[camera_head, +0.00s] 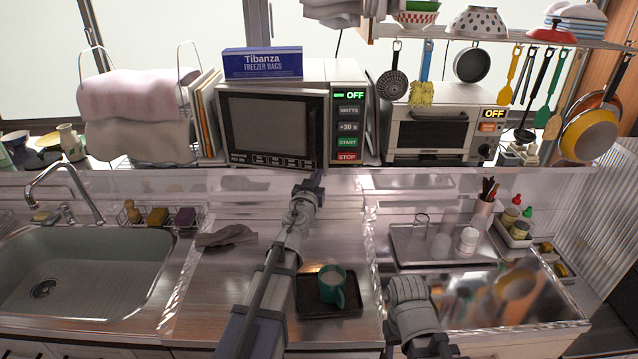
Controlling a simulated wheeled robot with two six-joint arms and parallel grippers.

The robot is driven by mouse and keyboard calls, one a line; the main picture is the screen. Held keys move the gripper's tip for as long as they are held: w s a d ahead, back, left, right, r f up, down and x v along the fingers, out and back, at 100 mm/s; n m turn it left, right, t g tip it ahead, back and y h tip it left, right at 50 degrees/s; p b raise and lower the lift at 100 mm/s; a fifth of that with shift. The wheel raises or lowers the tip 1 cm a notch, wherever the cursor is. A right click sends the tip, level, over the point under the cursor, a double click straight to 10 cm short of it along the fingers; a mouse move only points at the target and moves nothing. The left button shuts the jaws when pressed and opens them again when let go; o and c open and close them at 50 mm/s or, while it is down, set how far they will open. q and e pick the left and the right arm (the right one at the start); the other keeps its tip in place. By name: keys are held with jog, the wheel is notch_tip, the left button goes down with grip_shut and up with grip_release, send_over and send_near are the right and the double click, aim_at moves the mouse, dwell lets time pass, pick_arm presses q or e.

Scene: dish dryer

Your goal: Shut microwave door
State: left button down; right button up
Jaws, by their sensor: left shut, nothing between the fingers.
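The microwave (349,100) stands on the back ledge, with its control panel on the right and a green "OFF" display. Its dark-windowed door (270,125) lies across the front, close to the body. A thin edge shows along its right side by the panel; I cannot tell whether it is fully flush. My left gripper (316,180) is shut and empty, just below the door's lower right corner. I cannot tell whether it touches the door. A part of my right arm shows at the bottom right of centre, but its gripper is not visible.
A blue freezer bag box (262,63) lies on the microwave. A toaster oven (440,135) stands to the right. A green mug (332,284) is on a dark tray (312,308) beside my left arm. A grey cloth (226,236) lies on the counter; the sink (75,270) is left.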

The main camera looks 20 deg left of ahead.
pick_arm(q)
jog(key=shift+w+a, duration=0.2)
jog(key=shift+w, duration=0.65)
